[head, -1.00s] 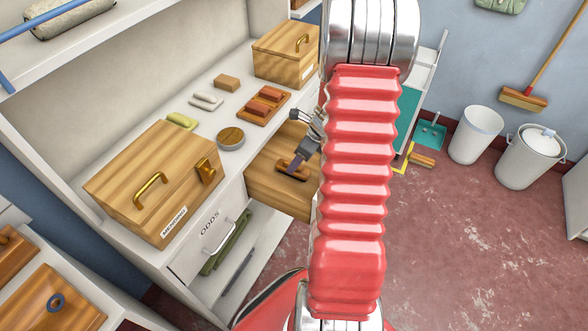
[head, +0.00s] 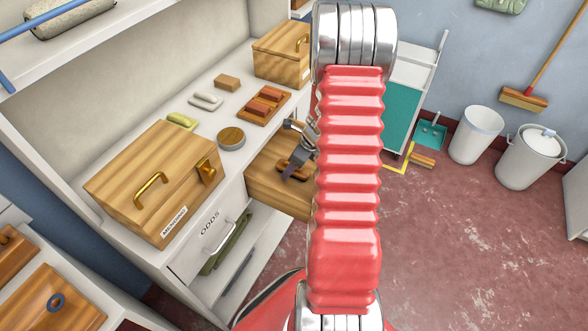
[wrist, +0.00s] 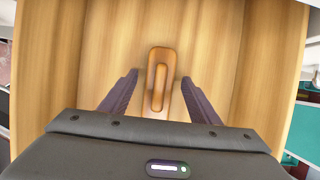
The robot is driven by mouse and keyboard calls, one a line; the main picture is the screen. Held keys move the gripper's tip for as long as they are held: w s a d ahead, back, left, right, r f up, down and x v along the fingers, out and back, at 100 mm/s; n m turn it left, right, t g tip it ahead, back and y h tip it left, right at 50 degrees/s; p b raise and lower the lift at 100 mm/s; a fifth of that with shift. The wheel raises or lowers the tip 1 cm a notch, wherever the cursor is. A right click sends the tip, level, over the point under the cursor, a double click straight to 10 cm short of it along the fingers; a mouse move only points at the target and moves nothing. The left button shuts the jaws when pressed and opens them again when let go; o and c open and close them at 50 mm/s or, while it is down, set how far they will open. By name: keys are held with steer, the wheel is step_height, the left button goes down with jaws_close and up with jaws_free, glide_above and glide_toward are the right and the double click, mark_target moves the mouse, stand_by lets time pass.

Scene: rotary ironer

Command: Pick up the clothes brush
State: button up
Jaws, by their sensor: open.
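A brown, rounded oblong wooden piece with a raised grip, which looks like the clothes brush (wrist: 160,78), lies in a pale wooden open drawer (wrist: 110,60). No bristles show. In the wrist view my gripper (wrist: 160,82) is open, with one dark finger on each side of the brush's near part and a gap on both sides. I cannot tell how far above it the fingertips are. In the head view my gripper (head: 291,168) reaches over the open drawer (head: 275,190) and partly hides the brush (head: 302,176).
Left of the drawer stands a wooden mending box (head: 150,190) on the white counter, above the closed odds drawer (head: 195,250). A round tin (head: 231,138) and a board with red blocks (head: 264,107) lie behind. A teal-sided cart (head: 402,115) stands to the right, beside open floor.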

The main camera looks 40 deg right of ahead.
steer(key=shift+c, duration=0.2)
steer(key=c, duration=1.1)
steer(key=shift+r, duration=0.1)
steer(key=shift+c, duration=0.2)
step_height(320, 180, up, 10)
steer(key=shift+f, duration=0.1)
stand_by(0.3)
steer(key=o, duration=0.6)
steer(key=shift+c, duration=0.2)
steer(key=c, duration=0.4)
